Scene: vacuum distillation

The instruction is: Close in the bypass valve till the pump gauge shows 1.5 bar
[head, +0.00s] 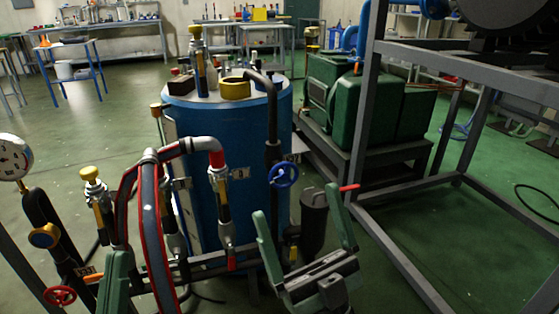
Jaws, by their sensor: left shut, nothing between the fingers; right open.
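A blue handwheel valve (284,174) sits on a dark vertical pipe in front of the blue tank. A red handwheel (60,295) is low at the left. I cannot tell which is the bypass valve. A white round gauge (14,157) is at the left edge, partly cut off; its reading is too small to tell. My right gripper (297,203) is open and empty, its green fingers spread below and right of the blue handwheel, apart from it.
The blue tank (205,125) stands in the middle behind pipes with yellow and red fittings. A green machine (365,105) stands behind it to the right. A grey metal frame (400,265) fills the right. Open green floor lies beyond; benches line the back.

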